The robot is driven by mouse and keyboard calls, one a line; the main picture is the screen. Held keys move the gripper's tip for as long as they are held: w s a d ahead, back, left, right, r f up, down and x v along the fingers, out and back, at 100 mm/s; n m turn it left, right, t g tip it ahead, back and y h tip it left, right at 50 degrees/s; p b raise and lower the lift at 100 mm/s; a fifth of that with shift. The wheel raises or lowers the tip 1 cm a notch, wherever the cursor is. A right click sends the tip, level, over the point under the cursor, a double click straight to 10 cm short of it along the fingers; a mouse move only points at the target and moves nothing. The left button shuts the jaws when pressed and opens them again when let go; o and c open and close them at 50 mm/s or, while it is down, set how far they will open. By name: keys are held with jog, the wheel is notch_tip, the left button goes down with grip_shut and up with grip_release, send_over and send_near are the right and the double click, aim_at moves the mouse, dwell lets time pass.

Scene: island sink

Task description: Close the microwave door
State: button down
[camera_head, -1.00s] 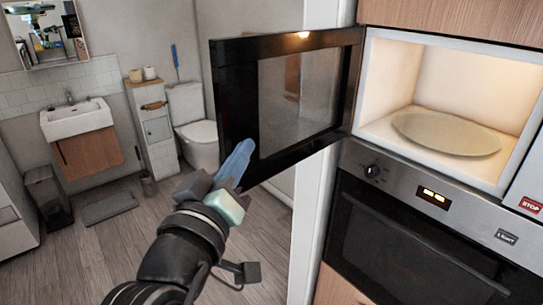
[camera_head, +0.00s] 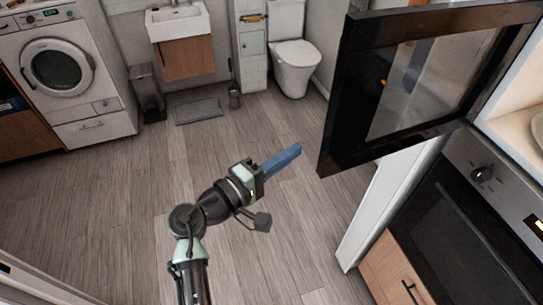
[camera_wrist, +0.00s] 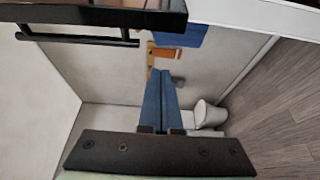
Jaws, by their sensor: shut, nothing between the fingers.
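The microwave door (camera_head: 350,110) is black with a glass pane and stands wide open on the right in the head view. It is hinged beside the microwave's pale interior (camera_head: 515,75), which is partly cut off by the right edge. A bit of the round plate (camera_head: 538,125) shows inside. My gripper (camera_head: 297,150), with blue fingers, is shut and empty. In the head picture it is left of the door's lower corner, with a visible gap. The wrist view shows the closed blue fingers (camera_wrist: 160,95) with nothing between them.
A built-in oven (camera_head: 455,215) with a knob (camera_head: 481,174) sits below the microwave, above a wooden drawer (camera_head: 395,270). A toilet (camera_head: 297,60), a sink (camera_head: 180,22) and a washing machine (camera_head: 62,70) stand at the back. The wooden floor (camera_head: 110,215) around my arm is clear.

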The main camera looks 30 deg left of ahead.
jog(key=d+p, duration=0.1)
jog(key=d, duration=0.1)
jog(key=d+p, duration=0.1)
jog(key=shift+s+d+p, duration=0.2)
jog(key=shift+d+p, duration=0.2)
jog(key=shift+s, duration=0.1)
